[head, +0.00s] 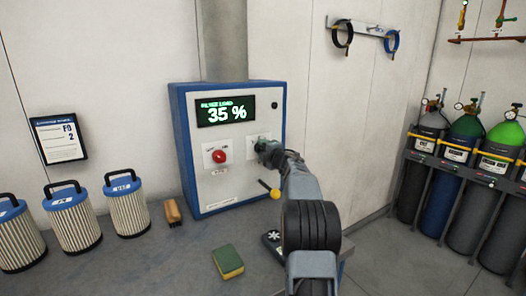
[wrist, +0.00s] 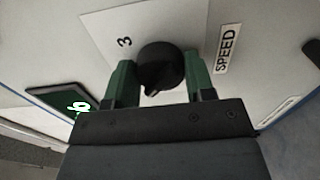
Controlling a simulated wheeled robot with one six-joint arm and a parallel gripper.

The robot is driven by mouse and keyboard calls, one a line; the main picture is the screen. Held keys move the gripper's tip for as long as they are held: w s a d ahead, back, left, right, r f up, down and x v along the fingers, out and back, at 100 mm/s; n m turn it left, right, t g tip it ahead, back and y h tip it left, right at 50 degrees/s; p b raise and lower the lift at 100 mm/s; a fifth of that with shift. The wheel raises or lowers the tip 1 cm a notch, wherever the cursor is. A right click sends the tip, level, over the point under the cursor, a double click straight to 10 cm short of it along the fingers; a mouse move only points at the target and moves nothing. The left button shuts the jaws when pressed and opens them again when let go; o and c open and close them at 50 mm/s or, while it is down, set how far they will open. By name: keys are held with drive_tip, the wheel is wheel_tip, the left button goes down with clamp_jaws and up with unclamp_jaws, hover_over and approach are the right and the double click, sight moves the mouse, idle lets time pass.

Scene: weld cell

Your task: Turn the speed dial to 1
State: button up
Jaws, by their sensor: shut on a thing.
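The speed dial (wrist: 162,66) is a black round knob with a pointed tab, on a white plate marked SPEED (wrist: 227,48). A 3 shows at the plate's left; other numbers are hidden. In the wrist view my gripper (wrist: 158,82) has its two green fingers on either side of the dial, shut on it. The tab points toward the bottom of the wrist view, toward my gripper's body. In the head view my gripper (head: 268,150) is at the right of the control cabinet's front (head: 222,184) and hides the dial.
The cabinet has a lit display (head: 226,112) reading 35 % and a red knob (head: 219,156). A yellow-ended lever (head: 274,193) is below my gripper. A sponge (head: 228,262), brush (head: 172,212) and filter canisters (head: 127,206) are left. Gas cylinders (head: 465,148) stand right.

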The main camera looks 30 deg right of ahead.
drive_tip(key=o, duration=0.9)
drive_tip(key=shift+s, duration=0.15)
drive_tip(key=s+b, duration=0.1)
drive_tip(key=s, duration=0.3)
drive_tip(key=s+b, duration=0.1)
drive_tip(key=s, duration=0.4)
drive_tip(key=s+b, duration=0.1)
drive_tip(key=s, duration=0.3)
drive_tip(key=shift+s+a, duration=0.25)
drive_tip(key=shift+a, duration=0.15)
